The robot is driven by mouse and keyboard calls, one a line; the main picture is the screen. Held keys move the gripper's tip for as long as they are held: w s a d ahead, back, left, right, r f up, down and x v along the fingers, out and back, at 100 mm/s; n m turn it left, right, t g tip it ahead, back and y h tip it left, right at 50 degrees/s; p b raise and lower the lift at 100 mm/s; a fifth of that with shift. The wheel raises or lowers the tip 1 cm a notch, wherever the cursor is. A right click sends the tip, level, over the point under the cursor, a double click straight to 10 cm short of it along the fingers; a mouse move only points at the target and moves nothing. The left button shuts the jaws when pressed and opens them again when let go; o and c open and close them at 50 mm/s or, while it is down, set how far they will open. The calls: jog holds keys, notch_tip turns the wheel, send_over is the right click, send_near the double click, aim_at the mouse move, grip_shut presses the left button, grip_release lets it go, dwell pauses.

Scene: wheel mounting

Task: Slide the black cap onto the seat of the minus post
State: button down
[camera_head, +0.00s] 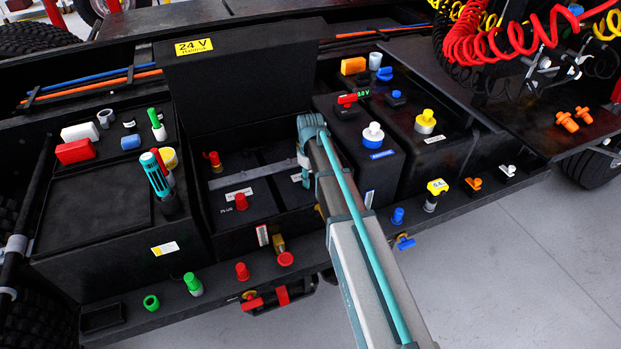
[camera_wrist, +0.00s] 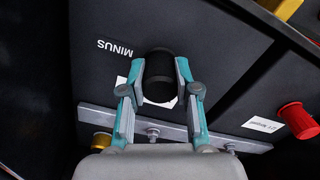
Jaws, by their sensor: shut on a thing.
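The black cap (camera_wrist: 159,68) is a short dark cylinder in the wrist view. My gripper (camera_wrist: 160,82) is shut on it, with one teal-and-grey finger at each side. The cap is over the dark battery top (camera_wrist: 221,77) beside the printed word MINUS (camera_wrist: 115,47). No minus post shows; the cap and fingers cover that place, and I cannot tell whether the cap touches a seat. In the head view my gripper (camera_head: 305,172) reaches down into the open battery box (camera_head: 225,130), and my arm hides most of it and the cap.
A red cap (camera_wrist: 296,118) stands at the right in the wrist view, near a metal bar (camera_wrist: 225,140) with bolts. In the head view a red cap (camera_head: 241,201) stands by the PLUS label. The raised lid (camera_head: 240,80) is behind; the blue-and-white cap (camera_head: 373,133) stands to the right.

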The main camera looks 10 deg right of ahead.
jog(key=c, duration=0.8)
grip_release()
jog(key=shift+o, duration=0.2)
jog(key=shift+r, duration=0.1)
notch_tip(320, 180, up, 12)
